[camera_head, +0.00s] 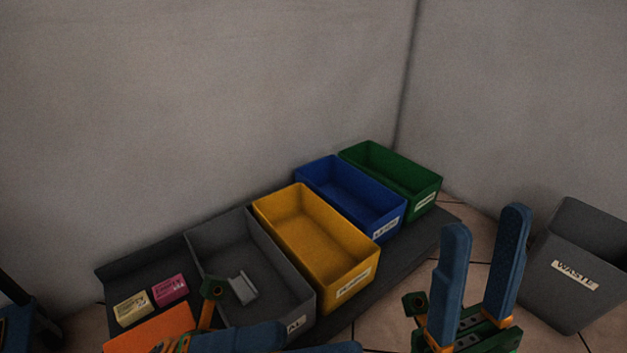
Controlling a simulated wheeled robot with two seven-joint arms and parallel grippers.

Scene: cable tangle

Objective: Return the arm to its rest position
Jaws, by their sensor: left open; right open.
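My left gripper (318,341) is at the bottom edge, in front of the grey bin (230,240). Its blue fingers point right, stand apart and hold nothing that I can see; much of it is cut off by the frame. My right gripper (485,222) is at the lower right, with its two blue fingers pointing up, wide apart and empty. It stands between the yellow bin (345,280) and the waste bin (560,295). No cable shows in this view.
A blue bin (345,205) and a green bin (400,175) stand behind the yellow one on a dark mat (130,268). A small grey piece (243,287) lies in the grey bin. A cream box (133,308) and a pink box (170,289) lie left. Walls close the back.

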